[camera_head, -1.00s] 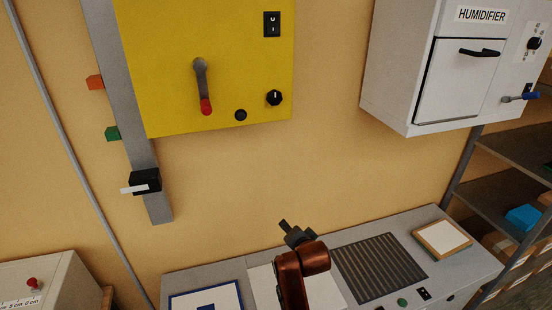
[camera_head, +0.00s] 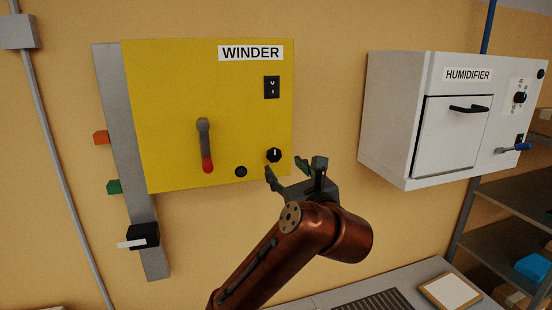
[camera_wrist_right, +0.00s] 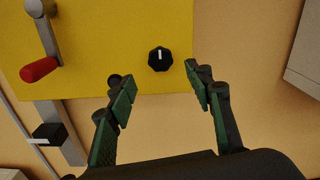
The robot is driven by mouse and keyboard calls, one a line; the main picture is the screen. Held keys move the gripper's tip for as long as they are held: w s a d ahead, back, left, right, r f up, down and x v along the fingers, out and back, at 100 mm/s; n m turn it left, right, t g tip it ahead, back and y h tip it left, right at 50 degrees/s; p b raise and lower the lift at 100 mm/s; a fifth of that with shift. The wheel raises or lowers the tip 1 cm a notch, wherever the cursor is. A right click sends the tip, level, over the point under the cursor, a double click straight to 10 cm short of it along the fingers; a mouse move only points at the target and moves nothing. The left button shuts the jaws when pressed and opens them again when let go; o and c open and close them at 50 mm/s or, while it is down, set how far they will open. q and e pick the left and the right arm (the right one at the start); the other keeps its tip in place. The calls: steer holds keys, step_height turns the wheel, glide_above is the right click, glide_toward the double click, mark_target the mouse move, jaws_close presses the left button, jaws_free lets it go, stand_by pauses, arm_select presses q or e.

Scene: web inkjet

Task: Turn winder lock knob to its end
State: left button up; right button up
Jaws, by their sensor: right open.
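My right gripper (camera_head: 286,168) is open and empty, just below and right of the knob in the head view. The wrist view shows its fingers (camera_wrist_right: 164,80) spread on either side, with no visible contact with the knob. My left gripper is not in view.
A crank with a red grip (camera_head: 205,150) hangs left of the knob. A round black button (camera_head: 241,172) sits between them, and a rocker switch (camera_head: 272,87) is above. The white humidifier (camera_head: 390,110) projects at the right. Bare wall lies between the boxes.

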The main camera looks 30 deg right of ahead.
mark_target(275, 156)
steer(key=p+x, duration=0.2)
steer(key=x, duration=0.5)
steer(key=shift+w, duration=0.3)
steer(key=shift+c, duration=0.2)
steer(key=c, duration=1.1)
